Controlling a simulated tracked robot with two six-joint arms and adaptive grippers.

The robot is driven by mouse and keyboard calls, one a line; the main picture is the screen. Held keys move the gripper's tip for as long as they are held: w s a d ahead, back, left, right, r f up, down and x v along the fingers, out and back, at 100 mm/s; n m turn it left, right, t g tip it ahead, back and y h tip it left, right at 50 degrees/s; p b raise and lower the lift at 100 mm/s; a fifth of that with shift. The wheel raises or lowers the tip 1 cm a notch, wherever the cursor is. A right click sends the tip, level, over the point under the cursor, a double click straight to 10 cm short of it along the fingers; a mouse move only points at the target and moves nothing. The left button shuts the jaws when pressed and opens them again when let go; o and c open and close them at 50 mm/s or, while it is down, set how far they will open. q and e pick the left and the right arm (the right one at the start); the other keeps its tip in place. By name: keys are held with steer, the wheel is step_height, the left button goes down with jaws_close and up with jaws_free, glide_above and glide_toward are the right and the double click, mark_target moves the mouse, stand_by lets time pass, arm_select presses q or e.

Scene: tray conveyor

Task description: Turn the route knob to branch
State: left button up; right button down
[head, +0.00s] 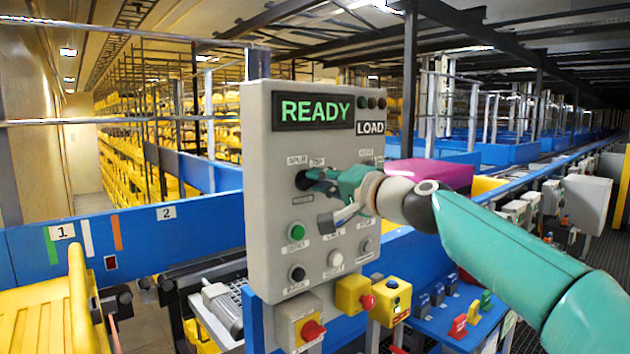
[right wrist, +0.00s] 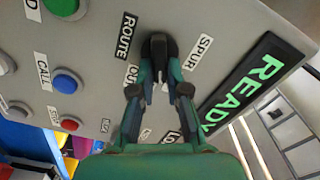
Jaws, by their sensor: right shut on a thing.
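The grey control panel (head: 262,150) stands in the middle of the head view, with a screen (head: 312,110) reading READY in green. The black route knob (head: 303,180) is at the panel's upper left, below the SPUR label; it also shows in the right wrist view (right wrist: 158,46) between the ROUTE (right wrist: 126,36) and SPUR (right wrist: 198,52) labels. My right gripper (head: 314,179) reaches in from the right, its fingers shut on the knob. The fingers hide part of the knob and nearby labels, so I cannot tell its setting. My left gripper is not in view.
Below the knob are a green button (head: 296,231), a black button (head: 297,273) and a white button (head: 335,258). A magenta block (head: 430,173) sits behind my right arm. Blue conveyor rails run behind.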

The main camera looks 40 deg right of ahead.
steer(key=shift+f+m, duration=0.2)
steer(key=shift+m, duration=0.45)
steer(key=shift+f+m, duration=0.2)
steer(key=shift+m, duration=0.45)
steer(key=shift+w, duration=0.1)
steer(key=c, duration=1.2)
jaws_free()
steer(key=shift+d, duration=0.1)
steer(key=shift+o, duration=0.2)
steer(key=shift+r, duration=0.1)
steer(key=s, duration=1.2)
steer(key=shift+d, duration=0.4)
